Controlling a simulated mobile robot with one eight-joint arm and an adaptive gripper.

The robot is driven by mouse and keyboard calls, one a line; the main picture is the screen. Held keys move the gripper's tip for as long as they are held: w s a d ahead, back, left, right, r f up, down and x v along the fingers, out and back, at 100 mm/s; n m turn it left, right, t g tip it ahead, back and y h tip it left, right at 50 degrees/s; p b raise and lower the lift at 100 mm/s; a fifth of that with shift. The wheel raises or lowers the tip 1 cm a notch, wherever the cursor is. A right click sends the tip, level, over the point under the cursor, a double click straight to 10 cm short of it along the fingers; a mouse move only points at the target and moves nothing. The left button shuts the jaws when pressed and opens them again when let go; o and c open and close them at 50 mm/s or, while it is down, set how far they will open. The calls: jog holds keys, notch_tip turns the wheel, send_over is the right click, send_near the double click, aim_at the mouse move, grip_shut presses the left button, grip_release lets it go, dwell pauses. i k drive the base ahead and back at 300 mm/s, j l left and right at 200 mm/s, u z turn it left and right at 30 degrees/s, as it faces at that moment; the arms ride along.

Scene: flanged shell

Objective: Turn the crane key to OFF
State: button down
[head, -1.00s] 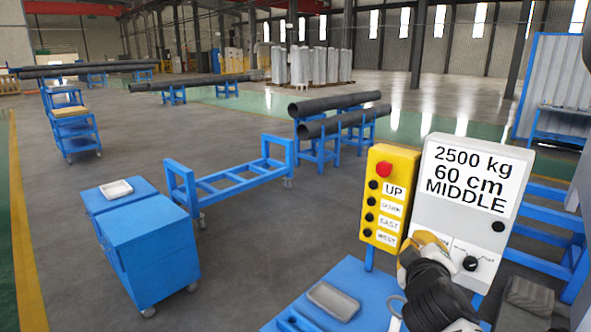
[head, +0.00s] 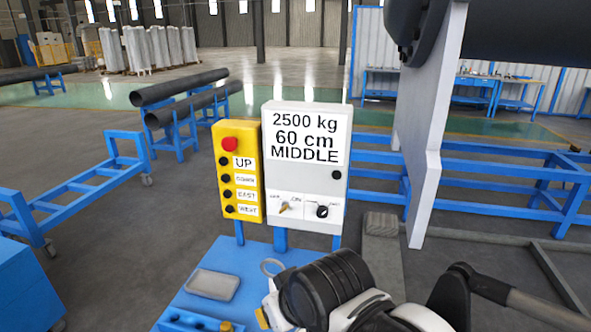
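The white control panel (head: 305,160) reads "2500 kg 60 cm MIDDLE". Low on its face is a small brass-coloured key (head: 285,208) in a switch with tiny labels, too small to read surely; it sits tilted. A black rotary knob (head: 322,211) is to its right. My gripper (head: 265,314) is at the bottom of the head view, below the panel and apart from the key. It is largely hidden by my dark wrist and the frame edge, so its opening does not show.
A yellow button box (head: 238,172) with a red stop button stands left of the panel. A large white plate (head: 430,130) with a dark pipe rises to the right. Floor lies open behind.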

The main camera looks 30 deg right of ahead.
aim_at(286, 205)
jog(key=j+z, duration=0.15)
jog(key=z, duration=0.35)
jog(key=j+z, duration=0.2)
jog(key=z, duration=0.3)
jog(key=j+z, duration=0.15)
jog(key=z, duration=0.3)
jog(key=k+j+z, duration=0.1)
jog(key=z, duration=0.4)
